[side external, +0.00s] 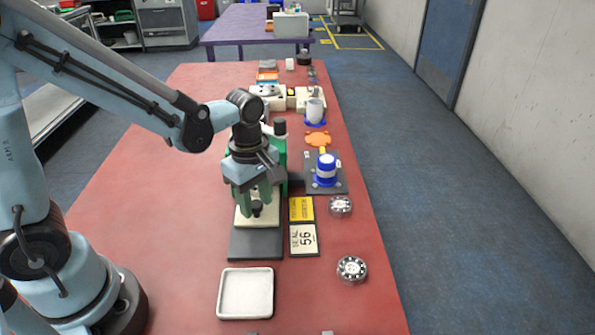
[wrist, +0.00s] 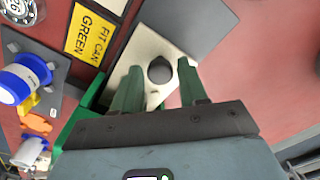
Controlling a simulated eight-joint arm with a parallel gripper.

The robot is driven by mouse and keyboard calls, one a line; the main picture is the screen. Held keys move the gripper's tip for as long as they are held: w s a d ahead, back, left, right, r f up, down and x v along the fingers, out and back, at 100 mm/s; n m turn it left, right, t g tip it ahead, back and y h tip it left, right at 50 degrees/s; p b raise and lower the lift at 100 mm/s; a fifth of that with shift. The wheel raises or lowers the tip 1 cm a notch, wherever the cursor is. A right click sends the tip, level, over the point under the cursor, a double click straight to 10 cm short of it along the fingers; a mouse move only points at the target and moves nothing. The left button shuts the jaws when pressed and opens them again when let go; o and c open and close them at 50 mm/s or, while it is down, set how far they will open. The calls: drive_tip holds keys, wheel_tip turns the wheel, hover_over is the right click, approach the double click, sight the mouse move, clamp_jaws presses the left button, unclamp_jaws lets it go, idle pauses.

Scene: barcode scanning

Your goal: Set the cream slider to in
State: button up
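The cream slider (side external: 243,220) is a flat plate with a dark round knob (wrist: 160,70) on top. It lies on a dark grey base (side external: 255,246) and extends forward from a green housing (side external: 279,155). In the wrist view the cream plate (wrist: 148,45) shows around the knob. My gripper (side external: 257,203) points down over the slider. Its two green fingers stand on either side of the knob, with a visible gap at each side, so it is open. My gripper hides much of the housing in the side view.
A yellow card (side external: 301,209) and a white "SEAL 56" card (side external: 303,240) lie right of the base. A blue-and-white cylinder (side external: 326,170) stands behind them. Two round dials (side external: 352,269) sit near the right edge. A white tray (side external: 246,293) is in front.

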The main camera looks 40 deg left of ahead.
drive_tip(key=shift+o, duration=1)
drive_tip(key=shift+r, duration=0.1)
wheel_tip(320, 180, up, 12)
drive_tip(key=s+f+m+t, duration=0.1)
drive_tip(key=s+m+t, duration=0.4)
drive_tip(key=m, duration=1.3)
drive_tip(key=shift+g, duration=0.3)
drive_tip(key=shift+x, duration=6)
drive_tip(key=shift+s, duration=0.1)
drive_tip(key=shift+c, duration=0.2)
